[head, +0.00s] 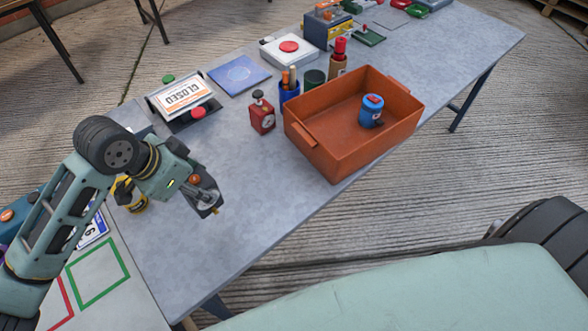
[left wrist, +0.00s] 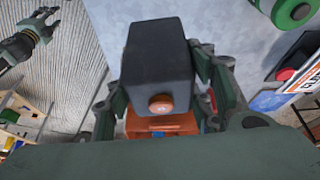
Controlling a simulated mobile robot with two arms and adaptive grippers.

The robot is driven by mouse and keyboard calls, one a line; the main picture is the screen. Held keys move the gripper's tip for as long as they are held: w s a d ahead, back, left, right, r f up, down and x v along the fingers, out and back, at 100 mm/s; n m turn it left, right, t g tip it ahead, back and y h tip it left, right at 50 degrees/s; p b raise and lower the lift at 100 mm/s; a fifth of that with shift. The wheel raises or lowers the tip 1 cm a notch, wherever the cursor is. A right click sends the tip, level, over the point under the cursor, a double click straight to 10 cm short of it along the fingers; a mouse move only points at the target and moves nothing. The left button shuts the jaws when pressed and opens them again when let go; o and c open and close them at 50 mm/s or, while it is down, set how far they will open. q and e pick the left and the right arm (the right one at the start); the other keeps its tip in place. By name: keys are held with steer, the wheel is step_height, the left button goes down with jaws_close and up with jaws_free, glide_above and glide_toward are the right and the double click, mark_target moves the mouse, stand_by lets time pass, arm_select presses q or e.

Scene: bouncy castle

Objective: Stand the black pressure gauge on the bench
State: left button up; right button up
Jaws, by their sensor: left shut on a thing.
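The black pressure gauge is a dark block with a round orange-brown knob, filling the middle of the left wrist view (left wrist: 155,55). It also shows in the head view (head: 203,182), mostly covered by the fingers; its dial cannot be seen. My left gripper (head: 207,197) is shut on it, with a finger on each side. The gripper is over the left part of the grey bench (head: 235,195), near its front edge. I cannot tell the gap below the gauge. My right gripper (left wrist: 27,40) shows only in the left wrist view, fingers apart and empty, over the floor.
An orange crate (head: 340,155) with a blue object (head: 371,110) inside stands to the right. A yellow object (head: 131,196) is left of the gripper. The front middle is clear.

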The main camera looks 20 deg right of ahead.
arm_select(q)
steer(key=shift+d+f+m, duration=0.3)
steer(key=shift+d+m, duration=0.2)
steer(key=shift+a+f, duration=0.1)
steer(key=shift+a, duration=0.2)
steer(key=s+a+f+p, duration=0.1)
steer(key=a+f, duration=0.2)
steer(key=s+a+f+p, duration=0.1)
steer(key=a+f+p, duration=0.1)
steer(key=a+f, duration=0.2)
steer(key=s+a+f+p, duration=0.1)
steer(key=a+f, duration=0.2)
steer(key=a, duration=0.1)
steer(key=shift+f+p, duration=0.2)
steer(key=shift+p, duration=0.1)
steer(key=shift+f, duration=0.2)
arm_select(e)
steer(key=r, duration=0.4)
steer(key=shift+a+r, duration=0.3)
